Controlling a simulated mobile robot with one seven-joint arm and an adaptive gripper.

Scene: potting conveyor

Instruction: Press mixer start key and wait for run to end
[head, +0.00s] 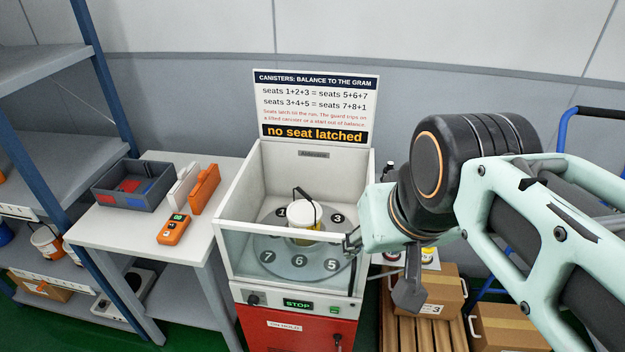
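The mixer (226,240) is an open-topped white box with a clear front and a grey turntable (283,265) with numbered seats inside. On the front panel are a black knob (253,299), a display (297,303) reading STOP in green, and a small green key (334,309). My gripper (351,242) is at the box's right front edge, above the panel and apart from the green key. Its fingers are small and dark; their opening is unclear.
A sign (316,105) behind the mixer reads "no seat latched". A white table (125,222) at left holds a grey bin (130,198), an orange handheld device (174,229) and upright orange and white pieces (204,188). Cardboard boxes (440,290) stand at right. A red cabinet (285,340) is below the panel.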

